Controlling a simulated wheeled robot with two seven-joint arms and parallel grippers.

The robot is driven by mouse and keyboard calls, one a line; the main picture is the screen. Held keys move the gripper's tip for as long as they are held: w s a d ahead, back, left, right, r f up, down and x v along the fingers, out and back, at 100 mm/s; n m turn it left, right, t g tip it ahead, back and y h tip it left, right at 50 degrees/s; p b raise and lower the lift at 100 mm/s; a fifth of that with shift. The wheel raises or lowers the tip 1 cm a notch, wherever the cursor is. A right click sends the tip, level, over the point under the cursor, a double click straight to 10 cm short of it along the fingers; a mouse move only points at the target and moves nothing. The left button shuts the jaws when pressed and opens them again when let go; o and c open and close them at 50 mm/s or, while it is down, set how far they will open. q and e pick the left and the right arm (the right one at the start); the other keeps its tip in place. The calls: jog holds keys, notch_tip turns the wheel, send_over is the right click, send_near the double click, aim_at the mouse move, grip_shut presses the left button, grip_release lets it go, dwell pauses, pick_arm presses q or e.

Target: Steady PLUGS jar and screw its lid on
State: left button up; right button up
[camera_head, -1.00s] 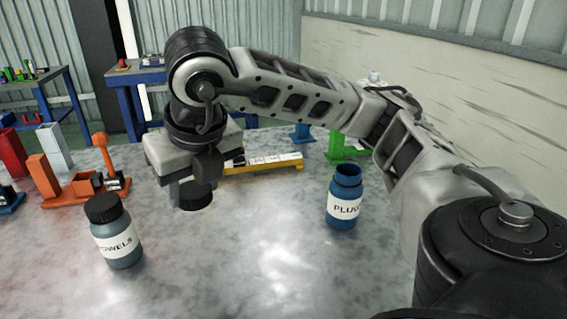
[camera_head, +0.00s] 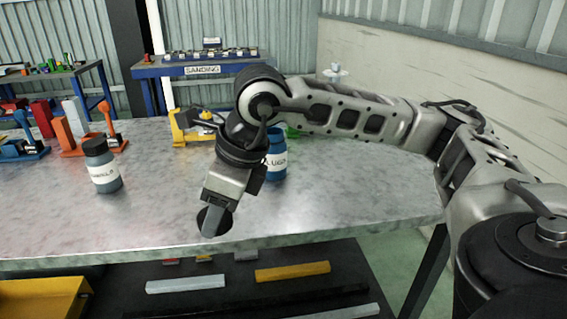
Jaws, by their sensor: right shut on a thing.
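The blue PLUGS jar (camera_head: 277,170) stands upright on the grey table, partly hidden behind my right wrist. Its mouth is hidden now; a second ago it showed open, without a lid. My right gripper (camera_head: 213,228) points down near the table's front edge, left of the jar and nearer to me. It is shut on a black lid (camera_head: 227,223), which shows on both sides of the finger. I cannot tell whether the lid touches the table. My left gripper is not in view.
A second jar, dark with a black lid and a white label (camera_head: 105,178), stands at the left. Orange and blue fixtures (camera_head: 80,147) and a yellow one (camera_head: 190,128) stand farther back. Bare table (camera_head: 350,200) lies right of the PLUGS jar. A shelf with bars (camera_head: 290,271) is below.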

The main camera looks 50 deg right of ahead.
jog(key=a+f+n+g+h, duration=0.1)
jog(key=f+n+g, duration=0.3)
jog(key=n, duration=1)
jog(key=a+f+n+g+h, duration=0.1)
jog(key=a+f+n+g, duration=0.2)
jog(key=n, duration=1.1)
notch_tip(320, 180, down, 3)
jog(key=shift+s+r+g+h, duration=0.1)
jog(key=shift+s+g+h, duration=0.3)
jog(key=shift+g, duration=0.2)
